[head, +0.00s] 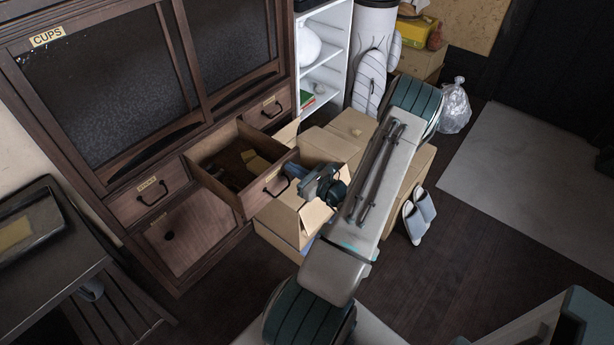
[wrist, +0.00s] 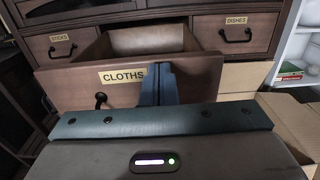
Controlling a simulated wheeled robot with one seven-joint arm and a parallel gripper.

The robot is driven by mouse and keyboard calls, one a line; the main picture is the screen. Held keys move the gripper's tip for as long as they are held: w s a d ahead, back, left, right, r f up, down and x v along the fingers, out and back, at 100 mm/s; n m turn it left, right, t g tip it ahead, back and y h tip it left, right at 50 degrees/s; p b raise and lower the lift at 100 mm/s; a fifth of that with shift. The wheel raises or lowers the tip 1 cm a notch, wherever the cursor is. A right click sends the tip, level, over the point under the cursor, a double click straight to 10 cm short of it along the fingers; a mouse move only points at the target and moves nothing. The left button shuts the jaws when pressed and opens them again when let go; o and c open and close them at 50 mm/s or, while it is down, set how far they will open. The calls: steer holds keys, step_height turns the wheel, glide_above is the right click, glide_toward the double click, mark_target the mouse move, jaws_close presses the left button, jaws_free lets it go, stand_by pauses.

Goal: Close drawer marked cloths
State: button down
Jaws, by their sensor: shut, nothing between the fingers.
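The cloths drawer (head: 248,196) is pulled well out of the wooden cabinet and open at the top. In the wrist view its front (wrist: 205,75) bears the label CLOTHS (wrist: 122,75). A black handle sits on the front, and in the wrist view one end of it (wrist: 100,98) shows left of my fingers. My gripper (head: 292,171) is shut and empty in front of the drawer front. Its fingers (wrist: 158,80) overlap the front just right of the label; whether they touch it I cannot tell.
The sticks drawer (wrist: 58,46) and the dishes drawer (wrist: 232,32) on either side are shut. Cardboard boxes (head: 323,142) stand close right of the open drawer, under my arm. A dark table (head: 50,290) is at the left. A white shelf (head: 325,50) stands right of the cabinet.

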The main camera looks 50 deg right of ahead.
steer(key=shift+w, duration=0.55)
